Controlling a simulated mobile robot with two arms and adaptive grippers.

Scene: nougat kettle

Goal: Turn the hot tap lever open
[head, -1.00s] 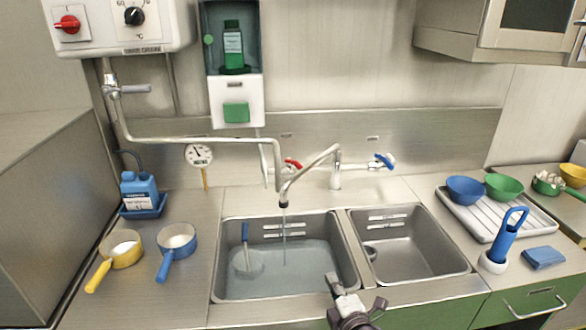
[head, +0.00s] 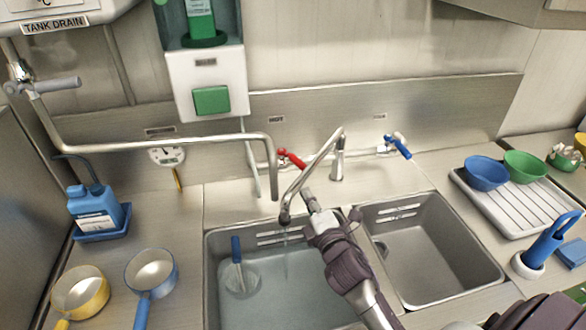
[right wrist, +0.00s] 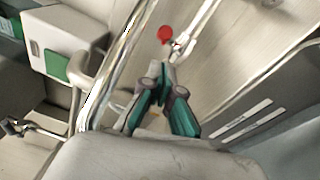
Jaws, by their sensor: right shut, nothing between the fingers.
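The hot tap's red lever (head: 292,159) sits on the wall pipe left of the swivel spout (head: 312,172). It slants down to the right. It also shows in the right wrist view (right wrist: 165,33), just beyond the fingertips. My right gripper (head: 307,194) is shut and empty, over the rear of the left basin, just below and in front of the red lever. I see a small gap between them, though depth is hard to judge. A blue lever (head: 398,146) is on the right tap. A thin stream falls from the spout. My left gripper is out of view.
The left basin (head: 213,285) holds water and a blue-handled tool (head: 236,250). The right basin (head: 440,250) is empty. A bent pipe (head: 160,146) hangs left of the red lever. Pans (head: 80,290) and a blue jug (head: 95,210) stand left; bowls (head: 486,172) on a rack stand right.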

